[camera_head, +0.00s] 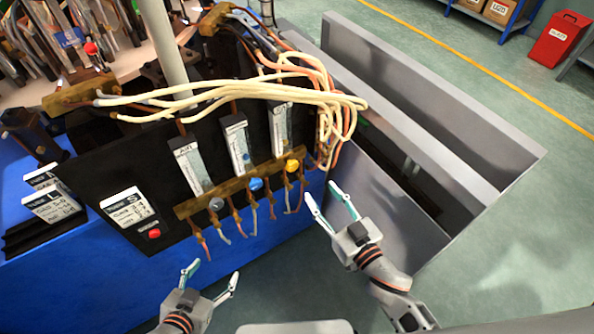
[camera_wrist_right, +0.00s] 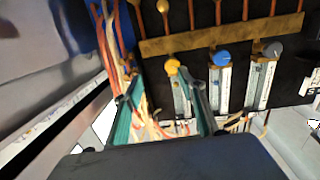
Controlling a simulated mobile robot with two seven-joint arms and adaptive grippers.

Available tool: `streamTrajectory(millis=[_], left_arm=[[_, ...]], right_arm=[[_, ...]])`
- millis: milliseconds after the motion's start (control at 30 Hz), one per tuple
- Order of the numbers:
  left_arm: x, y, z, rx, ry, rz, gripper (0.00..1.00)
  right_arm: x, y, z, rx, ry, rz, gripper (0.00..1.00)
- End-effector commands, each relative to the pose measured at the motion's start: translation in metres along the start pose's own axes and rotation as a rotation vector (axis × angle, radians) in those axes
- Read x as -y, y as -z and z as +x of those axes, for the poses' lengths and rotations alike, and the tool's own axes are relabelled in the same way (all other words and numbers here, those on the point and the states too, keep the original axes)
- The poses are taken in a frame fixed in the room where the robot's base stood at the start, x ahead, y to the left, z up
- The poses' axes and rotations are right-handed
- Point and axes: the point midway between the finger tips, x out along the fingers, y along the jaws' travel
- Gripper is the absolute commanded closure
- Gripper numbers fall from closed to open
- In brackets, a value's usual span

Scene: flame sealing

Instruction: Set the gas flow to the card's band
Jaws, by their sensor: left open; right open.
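A white card (camera_head: 128,206) marked "Tube S" with a gas line hangs on the dark panel; its figures are too small to read surely. Three flowmeter tubes stand on the panel above a brass manifold (camera_head: 185,210). Their knobs are grey (camera_head: 216,204), blue (camera_head: 256,184) and yellow (camera_head: 292,165); the left tube reads "AIR". My right gripper (camera_head: 326,196) is open and empty, below and right of the yellow knob. In the right wrist view, the yellow knob (camera_wrist_right: 172,66) lies ahead between the open fingers (camera_wrist_right: 163,95). My left gripper (camera_head: 213,272) is open, low in front of the panel.
Pale and orange hoses (camera_head: 345,102) drape over the panel's right side. Thin hoses hang below the manifold. A red button (camera_head: 154,233) sits under the card. Other cards (camera_head: 50,207) stand on the blue bench at left. A grey trough (camera_head: 440,120) lies right of my right gripper.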

Motion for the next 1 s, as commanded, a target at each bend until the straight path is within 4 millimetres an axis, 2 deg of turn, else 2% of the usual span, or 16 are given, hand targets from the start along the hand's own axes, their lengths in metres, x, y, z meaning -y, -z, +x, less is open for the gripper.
streamTrajectory(millis=[33,167,333,700,1000], left_arm=[[0.0,-0.003,0.001,0.002,0.0,0.001,0.33],[0.0,-0.003,0.001,0.001,0.001,0.001,0.33],[0.001,-0.002,0.001,0.0,0.001,0.001,0.33],[0.001,-0.005,0.002,0.001,0.002,0.002,0.33],[0.001,-0.004,0.002,0.0,0.003,0.004,0.33]], right_arm=[[0.007,0.005,0.008,-0.023,0.028,0.002,0.59],[0.018,0.013,0.018,-0.053,0.07,0.009,0.59],[0.02,0.016,0.034,-0.058,0.076,0.009,0.59],[0.024,0.018,0.085,-0.056,0.075,0.009,0.59],[0.024,0.018,0.095,-0.055,0.074,0.009,0.59]])
